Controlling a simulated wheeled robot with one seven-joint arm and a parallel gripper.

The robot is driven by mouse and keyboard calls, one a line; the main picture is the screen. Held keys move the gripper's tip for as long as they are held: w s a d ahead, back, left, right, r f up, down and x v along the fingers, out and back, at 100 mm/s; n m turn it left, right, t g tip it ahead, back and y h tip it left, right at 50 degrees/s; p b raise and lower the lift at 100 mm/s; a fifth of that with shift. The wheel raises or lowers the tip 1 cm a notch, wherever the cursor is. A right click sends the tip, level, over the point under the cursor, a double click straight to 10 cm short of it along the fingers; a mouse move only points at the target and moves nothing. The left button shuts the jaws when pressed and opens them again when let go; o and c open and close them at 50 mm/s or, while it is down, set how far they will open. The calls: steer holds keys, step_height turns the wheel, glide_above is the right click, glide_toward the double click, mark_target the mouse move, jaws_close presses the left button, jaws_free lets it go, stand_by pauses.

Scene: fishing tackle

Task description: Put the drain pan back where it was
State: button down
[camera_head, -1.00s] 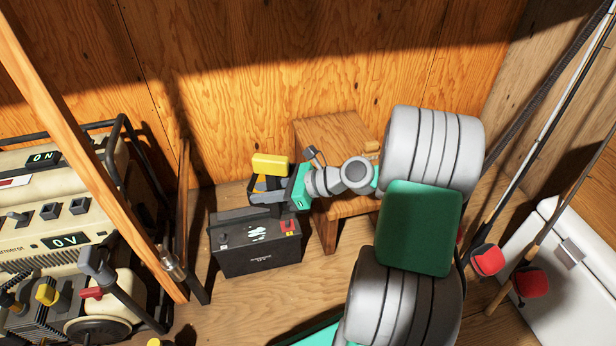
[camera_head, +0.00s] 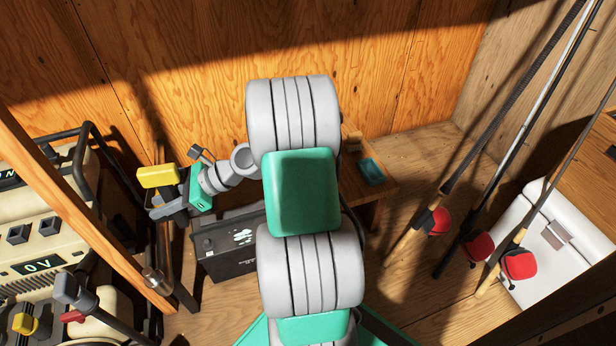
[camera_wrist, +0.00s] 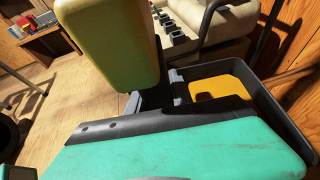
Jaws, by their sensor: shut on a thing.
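The drain pan (camera_wrist: 268,84) is a black, shallow, rimmed tray with a yellow-orange patch inside, in the wrist view. My gripper (camera_wrist: 178,92) is shut on its near rim and holds it. In the head view my gripper (camera_head: 172,200) is at the left, above and left of the black battery. Only a small dark part of what it holds shows there.
A cream generator (camera_head: 60,225) stands at the left, behind a slanted wooden post (camera_head: 75,215). The black battery (camera_head: 228,262) is on the floor. A wooden stool (camera_head: 385,190) is partly behind my arm. Fishing rods (camera_head: 470,190) and a white cooler (camera_head: 545,215) are at the right.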

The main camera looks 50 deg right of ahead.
steer(key=d+m+t+h+p, duration=0.1)
steer(key=d, duration=0.1)
steer(key=d+m+t+h+p, duration=0.1)
steer(key=d, duration=0.2)
steer(key=w+d+m+t+h+p, duration=0.1)
steer(key=d+m, duration=0.1)
steer(key=shift+w+d+r+h, duration=0.1)
steer(key=shift+d+r+h, duration=0.3)
steer(key=s+d+f+m+h+p, duration=0.1)
steer(key=s+d+m+h+p, duration=0.45)
steer(key=d, duration=0.65)
steer(key=s+d+f+m+h+p, duration=0.1)
steer(key=s+d+m+h+p, duration=0.2)
steer(key=s+d+m+h, duration=0.7)
steer(key=shift+w+d+f+n+y+b, duration=0.25)
steer(key=shift+w+d+f+n+b, duration=0.25)
steer(key=shift+w+d+f+b, duration=1.35)
steer(key=shift+w+d+f+n+y+b, duration=0.4)
steer(key=shift+d+f+b, duration=0.7)
steer(key=shift+d+f, duration=1.75)
steer(key=shift+w+d+f+n+y+b, duration=0.1)
steer(key=shift+w+d+f+n+b, duration=0.55)
steer(key=shift+w+d+f+b, duration=1.2)
steer(key=shift+s+d+f+p, duration=0.15)
steer(key=shift+s+d+p, duration=0.2)
steer(key=shift+s+d, duration=0.45)
